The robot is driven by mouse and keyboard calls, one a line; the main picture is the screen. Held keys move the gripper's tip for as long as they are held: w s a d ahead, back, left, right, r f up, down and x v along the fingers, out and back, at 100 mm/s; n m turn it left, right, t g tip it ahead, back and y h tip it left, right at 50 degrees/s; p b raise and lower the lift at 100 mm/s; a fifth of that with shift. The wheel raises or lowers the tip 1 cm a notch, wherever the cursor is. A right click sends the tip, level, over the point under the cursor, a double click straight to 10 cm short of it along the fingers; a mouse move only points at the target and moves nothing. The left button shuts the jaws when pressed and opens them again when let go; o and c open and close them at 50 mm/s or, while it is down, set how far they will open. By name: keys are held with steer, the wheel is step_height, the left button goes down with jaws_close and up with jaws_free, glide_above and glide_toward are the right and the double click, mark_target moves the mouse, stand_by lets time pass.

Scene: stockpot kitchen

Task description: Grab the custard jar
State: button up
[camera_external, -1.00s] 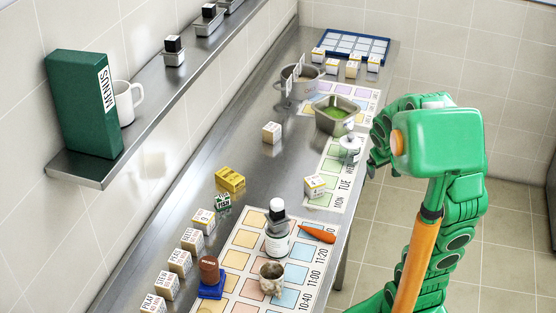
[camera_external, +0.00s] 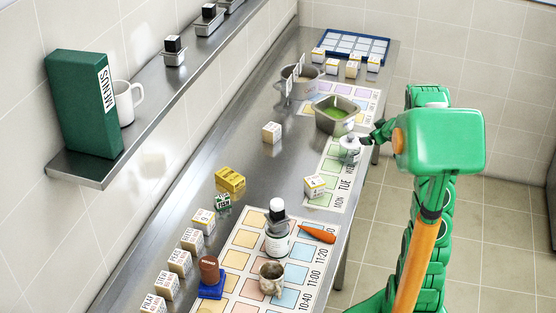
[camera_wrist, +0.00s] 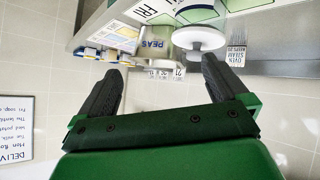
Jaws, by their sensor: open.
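A small jar with a white lid (camera_external: 350,144) stands near the counter's front edge on the green-squared sheet. No custard label is readable on it, so I cannot tell for sure that it is the custard jar. In the wrist view a round white lid (camera_wrist: 199,39) shows beyond the fingers, slightly right of centre. My gripper (camera_wrist: 163,72) is open and empty, its two dark fingers spread towards the counter. In the external view my gripper (camera_external: 374,137) is just right of the jar, partly hidden by my arm.
A steel pan of green food (camera_external: 338,116) stands close behind the jar. A white block (camera_external: 314,186) stands in front. A steel pot (camera_external: 300,77) is farther back. A white-capped bottle (camera_external: 277,239) and a carrot (camera_external: 318,234) are nearer. The middle of the counter is mostly bare.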

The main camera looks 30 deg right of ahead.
mark_target(359, 150)
steer(key=f+y, duration=0.1)
steer(key=f, duration=0.1)
steer(key=w+f+n+t+y, duration=0.1)
steer(key=f+y, duration=0.2)
steer(key=f, duration=0.1)
steer(key=shift+w+a+f+n+t+y, duration=0.15)
steer(key=shift+w+a+n+t+y, duration=0.15)
steer(key=shift+a+t, duration=0.1)
steer(key=shift+s+a+f+n+y, duration=0.15)
steer(key=shift+s+f+y, duration=0.1)
steer(key=shift+f+y, duration=0.25)
steer(key=shift+s+a+f+n+y, duration=0.15)
steer(key=shift+s+f+y, duration=0.05)
steer(key=shift+f+y, duration=0.25)
steer(key=shift+a+r+x, duration=0.1)
steer(key=shift+x, duration=1)
steer(key=shift+a+r+x, duration=0.1)
steer(key=shift+x, duration=1)
steer(key=shift+a+r+x, duration=0.1)
steer(key=shift+r+x, duration=0.05)
steer(key=shift+x, duration=0.95)
steer(key=shift+w+a+f, duration=0.15)
steer(key=shift+w+f, duration=0.05)
steer(key=shift+w, duration=0.4)
steer(key=c, duration=1)
steer(key=shift+r, duration=0.1)
